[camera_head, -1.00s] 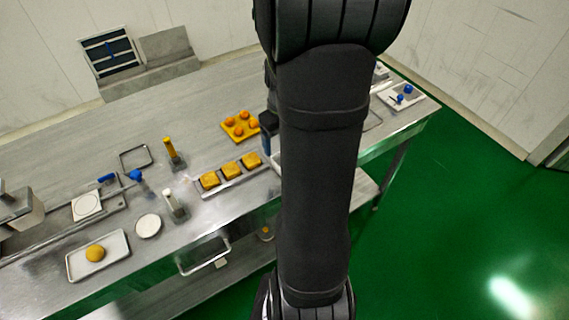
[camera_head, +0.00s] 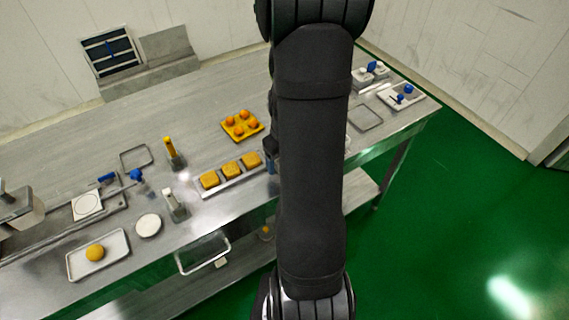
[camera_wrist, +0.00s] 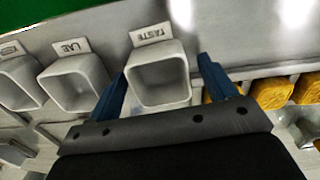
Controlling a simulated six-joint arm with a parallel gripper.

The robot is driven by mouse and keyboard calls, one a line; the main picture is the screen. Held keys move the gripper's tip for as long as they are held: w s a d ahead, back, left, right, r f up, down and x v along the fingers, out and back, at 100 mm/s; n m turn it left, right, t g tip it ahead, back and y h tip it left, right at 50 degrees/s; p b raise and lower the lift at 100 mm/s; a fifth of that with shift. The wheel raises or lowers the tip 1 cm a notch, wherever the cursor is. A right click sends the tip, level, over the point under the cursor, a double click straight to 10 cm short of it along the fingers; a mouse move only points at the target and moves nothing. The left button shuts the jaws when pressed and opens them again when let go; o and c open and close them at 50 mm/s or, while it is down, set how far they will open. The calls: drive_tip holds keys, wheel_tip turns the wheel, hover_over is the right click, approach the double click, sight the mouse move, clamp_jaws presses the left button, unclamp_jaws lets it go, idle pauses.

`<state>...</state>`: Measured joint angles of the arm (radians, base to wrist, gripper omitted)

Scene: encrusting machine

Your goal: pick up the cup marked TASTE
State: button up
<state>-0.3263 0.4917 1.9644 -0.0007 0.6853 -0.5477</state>
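The cup marked TASTE (camera_wrist: 160,82) is a square, white-grey, empty-looking cup with a tag on its far rim, in the middle of the wrist view. My gripper (camera_wrist: 164,72) is open, with one blue finger on each side of this cup. The left finger is close to the cup's wall, and a gap shows at the right finger. I cannot tell how deep the fingers reach beside it. In the head view my arm hides the cup and most of my gripper.
A similar cup marked LAB (camera_wrist: 76,84) stands just left of the TASTE cup, with another tagged cup (camera_wrist: 20,82) beyond it. Yellow blocks (camera_wrist: 272,94) lie close to the right finger. The yellow tray (camera_head: 256,137) of orange balls stands on the steel table.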

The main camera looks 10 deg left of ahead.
drive_tip(key=c, duration=0.9)
drive_tip(key=shift+r, duration=0.4)
wheel_tip(320, 180, up, 4)
drive_tip(key=shift+f, duration=0.2)
drive_tip(key=s+d+r, duration=0.1)
drive_tip(key=d+r, duration=0.1)
drive_tip(key=d, duration=0.1)
drive_tip(key=d+r, duration=0.2)
drive_tip(key=d, duration=0.2)
drive_tip(key=s+d+r, duration=0.1)
drive_tip(key=d+r, duration=0.1)
drive_tip(key=d, duration=0.2)
drive_tip(key=shift+s+d+r, duration=0.2)
drive_tip(key=shift+s+r, duration=0.1)
drive_tip(key=shift+s, duration=0.05)
